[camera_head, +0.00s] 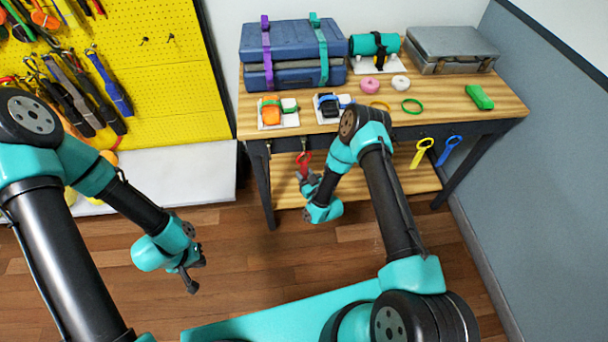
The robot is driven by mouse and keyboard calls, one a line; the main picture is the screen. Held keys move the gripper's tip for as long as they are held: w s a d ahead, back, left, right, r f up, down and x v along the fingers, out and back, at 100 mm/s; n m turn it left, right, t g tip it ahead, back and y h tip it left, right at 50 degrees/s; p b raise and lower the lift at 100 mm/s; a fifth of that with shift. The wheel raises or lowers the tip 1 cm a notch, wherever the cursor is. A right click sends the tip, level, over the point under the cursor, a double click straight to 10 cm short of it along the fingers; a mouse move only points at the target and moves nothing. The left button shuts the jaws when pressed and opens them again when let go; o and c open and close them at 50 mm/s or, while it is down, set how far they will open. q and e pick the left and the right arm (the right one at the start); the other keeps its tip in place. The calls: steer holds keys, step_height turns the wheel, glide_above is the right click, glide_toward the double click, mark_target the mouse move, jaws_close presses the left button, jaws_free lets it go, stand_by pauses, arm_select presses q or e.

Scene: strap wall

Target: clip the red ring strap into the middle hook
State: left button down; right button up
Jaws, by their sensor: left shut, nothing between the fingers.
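The red ring strap (303,160) is upright at the front of the workbench, below the tabletop edge. My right gripper (309,184) is at its lower end; whether its fingers are closed on the strap is too small to tell. Small hooks sit along the bench's front rail, one just above the red strap (304,142). I cannot tell whether the strap touches it. My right arm covers part of the rail, so the middle hook cannot be made out. My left gripper (193,275) is shut and empty over the floor, left of the bench.
A yellow ring strap (421,152) and a blue one (448,150) hang on the rail's right. The wooden tabletop (440,92) carries blue cases (290,45), a grey case (452,45), tape rolls and small strapped items. A yellow pegboard (150,70) with tools stands left.

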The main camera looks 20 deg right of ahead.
steer(key=o, duration=0.4)
steer(key=v, duration=1.7)
steer(key=shift+s+d+r, duration=0.1)
steer(key=shift+s, duration=0.1)
steer(key=s+r+m+g, duration=0.1)
steer(key=s+r+g, duration=0.1)
steer(key=g, duration=0.3)
steer(key=s+r+m+g, duration=0.2)
steer(key=s+r+g, duration=0.1)
steer(key=s+g, duration=0.2)
steer(key=s+r+m+g+h, duration=0.1)
steer(key=s+r+m+g, duration=0.1)
steer(key=s+g, duration=0.2)
steer(key=shift+r+g, duration=0.3)
steer(key=shift+g, duration=1)
